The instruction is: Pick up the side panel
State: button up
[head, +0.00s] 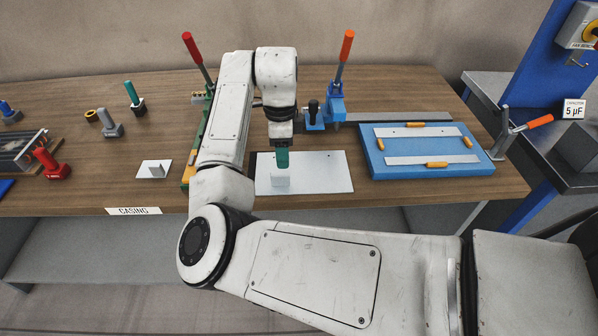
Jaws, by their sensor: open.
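A flat pale metal panel (325,172), which looks like the side panel, lies on the wooden bench in the middle. A small light upright piece (280,181) stands at its left part; I cannot tell whether it is fixed to the panel. My gripper (282,165) points down over the panel's left half, right above this upright piece. A teal part shows at its lower end. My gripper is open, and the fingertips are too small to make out. I cannot tell whether it touches the upright piece.
A small white plate (154,169) lies left of my arm. A blue fixture board (375,165) with metal strips and yellow clamps is on the right. A blue lever press (335,105) stands behind the panel. Several hand tools, including a red one (52,168), stand at the left.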

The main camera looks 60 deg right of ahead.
aim_at(284, 174)
jog(key=shift+s+a+f+p, duration=0.1)
jog(key=shift+f+p, duration=0.2)
jog(key=shift+f, duration=1.7)
jog(key=shift+a+f+p, duration=0.1)
jog(key=shift+f+p, duration=0.2)
jog(key=shift+f, duration=1.65)
jog(key=shift+c, duration=0.5)
grip_shut()
jog(key=shift+r, duration=0.1)
